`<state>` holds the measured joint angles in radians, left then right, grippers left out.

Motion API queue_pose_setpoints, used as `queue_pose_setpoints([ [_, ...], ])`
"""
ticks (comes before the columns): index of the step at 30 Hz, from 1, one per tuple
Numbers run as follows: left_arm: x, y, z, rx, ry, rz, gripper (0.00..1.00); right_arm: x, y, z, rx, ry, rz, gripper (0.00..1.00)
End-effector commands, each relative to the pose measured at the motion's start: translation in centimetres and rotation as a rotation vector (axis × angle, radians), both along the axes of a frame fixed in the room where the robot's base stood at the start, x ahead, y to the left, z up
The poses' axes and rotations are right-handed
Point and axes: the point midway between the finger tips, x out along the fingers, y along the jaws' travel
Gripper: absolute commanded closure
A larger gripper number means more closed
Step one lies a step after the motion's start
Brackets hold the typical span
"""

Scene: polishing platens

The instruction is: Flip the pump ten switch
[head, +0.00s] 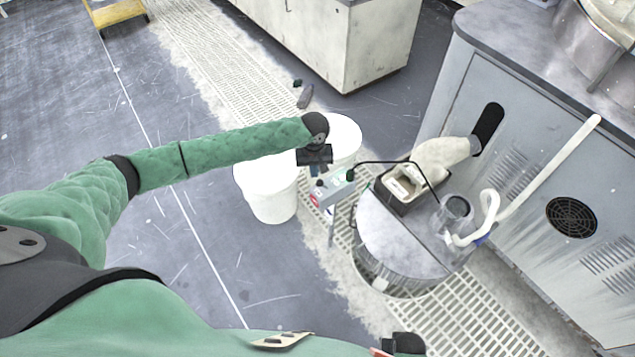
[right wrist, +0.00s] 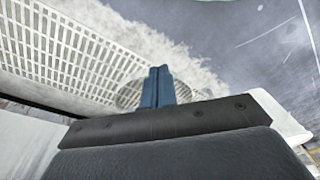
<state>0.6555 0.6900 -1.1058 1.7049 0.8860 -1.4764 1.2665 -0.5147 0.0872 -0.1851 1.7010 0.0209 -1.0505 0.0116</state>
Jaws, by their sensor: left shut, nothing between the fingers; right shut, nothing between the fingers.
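A small grey-green control box (head: 333,190) stands on a thin post beside the round drum in the head view. It has a red spot, perhaps a button or label, on its left end and small dark knobs on top. The lettering and the separate switches are too small to tell. My left gripper (head: 317,174) is shut and empty, right at the box's upper left edge and covering part of it; I cannot tell whether it touches. My right gripper (right wrist: 159,87) is shut and empty in the right wrist view, with floor grating behind it.
White buckets (head: 270,190) stand left of and behind the box. A round grey drum (head: 400,240) with hoses and a black cable is to its right. A grey machine cabinet (head: 540,170) fills the right side.

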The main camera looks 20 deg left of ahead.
Motion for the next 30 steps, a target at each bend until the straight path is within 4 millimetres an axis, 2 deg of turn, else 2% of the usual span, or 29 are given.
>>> queue_pose_setpoints([
  [11, 0.0, 0.0, 0.8, 0.000, 0.000, 0.000, 1.00, 0.7, -0.2, -1.9, -0.003, -0.019, 0.001, 1.00],
  [23, 0.0, 0.0, 1.6, 0.000, 0.000, 0.000, 1.00, -1.2, -0.6, -4.7, -0.006, -0.011, 0.001, 1.00],
  [30, 0.0, 0.0, 1.6, 0.000, 0.000, 0.000, 1.00, -0.4, -1.1, -5.4, -0.013, -0.022, 0.003, 1.00],
])
